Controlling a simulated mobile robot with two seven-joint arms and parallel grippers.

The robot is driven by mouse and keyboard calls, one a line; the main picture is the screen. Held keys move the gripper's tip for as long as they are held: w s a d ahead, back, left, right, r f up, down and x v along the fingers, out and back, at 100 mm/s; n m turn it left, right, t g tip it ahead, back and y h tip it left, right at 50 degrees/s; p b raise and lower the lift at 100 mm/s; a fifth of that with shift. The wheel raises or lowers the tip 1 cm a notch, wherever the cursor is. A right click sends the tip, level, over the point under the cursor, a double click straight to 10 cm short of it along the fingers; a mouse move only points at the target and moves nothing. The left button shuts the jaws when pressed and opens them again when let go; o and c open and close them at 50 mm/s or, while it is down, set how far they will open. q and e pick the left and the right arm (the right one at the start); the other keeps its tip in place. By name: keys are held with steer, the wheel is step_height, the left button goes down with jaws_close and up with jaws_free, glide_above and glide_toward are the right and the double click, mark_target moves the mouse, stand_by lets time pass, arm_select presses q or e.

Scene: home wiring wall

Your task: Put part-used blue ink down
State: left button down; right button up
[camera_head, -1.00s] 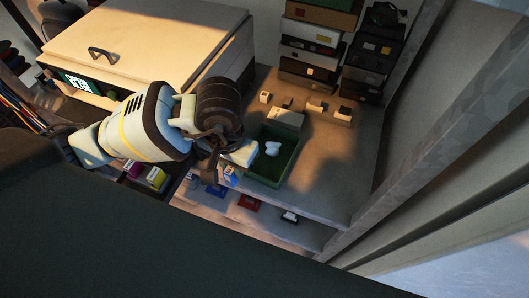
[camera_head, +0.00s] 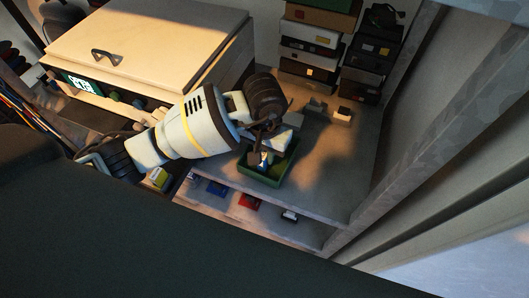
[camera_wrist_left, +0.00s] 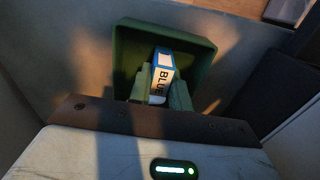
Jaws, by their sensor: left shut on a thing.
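The part-used blue ink (camera_head: 264,158) is a small white and blue box. In the left wrist view the ink (camera_wrist_left: 161,72) shows the word BLUE on its side, between my two fingers. My left gripper (camera_head: 259,156) is shut on it, over or inside the green tray (camera_head: 272,182). The tray also shows in the left wrist view (camera_wrist_left: 205,50), with its walls around the box. I cannot tell whether the box touches the tray floor. My right gripper is not in view.
A large pale machine (camera_head: 150,45) with a lit display stands at the left. Stacked boxes (camera_head: 310,45) stand at the back. The grey surface right of the tray (camera_head: 335,170) is clear.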

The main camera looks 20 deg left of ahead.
mark_target(264, 152)
arm_select(q)
steer(key=shift+f, duration=0.35)
steer(key=shift+f, duration=0.1)
steer(key=shift+f, duration=0.15)
steer(key=c, duration=1.3)
jaws_free()
step_height(264, 152, up, 12)
steer(key=shift+r, duration=0.25)
